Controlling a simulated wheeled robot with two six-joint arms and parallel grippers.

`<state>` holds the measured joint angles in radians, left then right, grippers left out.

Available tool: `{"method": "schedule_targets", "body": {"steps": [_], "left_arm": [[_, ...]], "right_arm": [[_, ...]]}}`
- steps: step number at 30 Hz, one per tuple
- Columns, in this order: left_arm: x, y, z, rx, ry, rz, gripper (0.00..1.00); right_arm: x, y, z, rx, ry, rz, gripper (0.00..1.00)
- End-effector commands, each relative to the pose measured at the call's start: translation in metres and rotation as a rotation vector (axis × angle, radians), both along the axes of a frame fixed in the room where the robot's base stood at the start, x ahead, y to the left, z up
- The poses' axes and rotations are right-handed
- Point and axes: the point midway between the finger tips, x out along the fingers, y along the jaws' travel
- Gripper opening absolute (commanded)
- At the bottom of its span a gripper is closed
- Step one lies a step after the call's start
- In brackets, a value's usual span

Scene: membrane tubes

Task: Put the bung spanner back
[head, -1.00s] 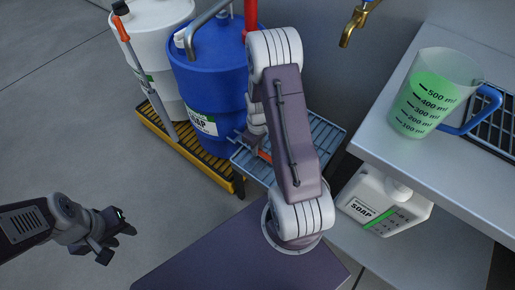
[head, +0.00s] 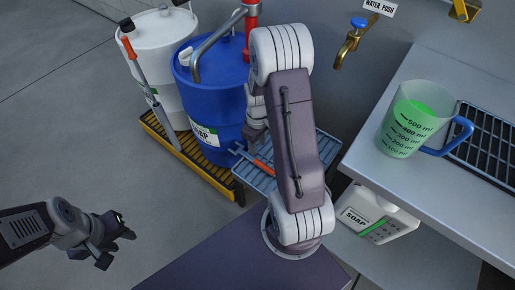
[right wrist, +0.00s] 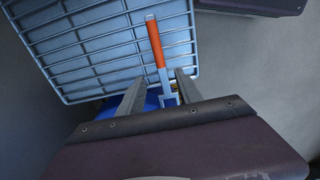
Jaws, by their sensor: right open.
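The bung spanner (head: 263,168), with an orange grip and bare metal ends, lies on the blue slatted rack (head: 284,176) beside the blue drum. In the right wrist view the spanner (right wrist: 157,45) runs down from the rack (right wrist: 92,50), its notched metal end lying between my fingers. My right gripper (right wrist: 160,92) is open, its two fingers apart on either side of that end, not closed on it. In the head view my right arm hides most of that gripper. My left gripper (head: 118,240) is open and empty over the floor at lower left.
A blue drum (head: 205,95) and a white drum (head: 165,60) stand on a yellow-edged grate (head: 205,172). An orange-handled tool (head: 136,65) leans there. A jug of green liquid (head: 412,120) stands on the bench (head: 420,185). A white soap can (head: 372,218) sits below.

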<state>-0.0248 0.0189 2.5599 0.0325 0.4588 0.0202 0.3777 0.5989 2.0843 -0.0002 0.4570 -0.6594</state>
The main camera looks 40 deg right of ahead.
Motion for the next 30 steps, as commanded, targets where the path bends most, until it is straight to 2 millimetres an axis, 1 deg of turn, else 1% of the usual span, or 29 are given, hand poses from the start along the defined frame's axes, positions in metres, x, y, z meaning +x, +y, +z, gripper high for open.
{"method": "schedule_targets", "body": {"steps": [1,3,8,9,11,12,13,15,18,19,22,28,30], "left_arm": [[0.0,0.0,0.006,0.0,0.0,0.0,0.36],[0.0,0.0,0.008,0.0,0.0,0.0,0.36],[0.0,0.0,0.008,0.0,0.0,0.0,0.36],[0.0,0.0,0.008,0.0,0.0,0.0,0.36],[0.0,0.0,0.008,0.0,0.0,0.0,0.36],[0.0,0.0,0.008,0.0,0.0,0.0,0.36],[0.0,0.0,0.007,0.0,0.0,0.0,0.36],[0.0,0.0,0.007,0.0,0.0,0.0,0.36],[0.0,0.0,0.007,0.0,0.0,0.0,0.36],[0.0,0.0,0.007,0.0,0.0,0.0,0.36],[0.0,0.0,0.007,0.0,0.0,0.0,0.36],[0.0,0.0,0.007,0.0,0.0,0.0,0.36],[0.0,0.0,0.011,0.0,0.0,0.0,0.36]], "right_arm": [[0.0,0.0,0.01,0.0,-0.002,0.0,0.41],[0.0,0.0,0.015,-0.001,-0.001,0.0,0.41],[0.0,0.001,0.017,0.0,0.0,-0.001,0.41],[-0.001,0.007,0.021,-0.001,-0.004,-0.007,0.41],[-0.005,0.027,0.036,-0.003,-0.021,-0.036,0.41],[-0.012,0.046,0.048,-0.003,-0.035,-0.07,0.41],[-0.019,0.061,0.058,-0.002,-0.047,-0.1,0.41],[-0.039,0.092,0.074,0.008,-0.07,-0.169,0.41],[-0.066,0.119,0.088,0.023,-0.093,-0.249,0.41],[-0.071,0.124,0.09,0.027,-0.096,-0.267,0.41],[-0.081,0.131,0.092,0.033,-0.1,-0.301,0.41],[-0.081,0.131,0.092,0.034,-0.099,-0.307,0.41],[-0.081,0.131,0.096,0.033,-0.099,-0.306,0.41]]}}
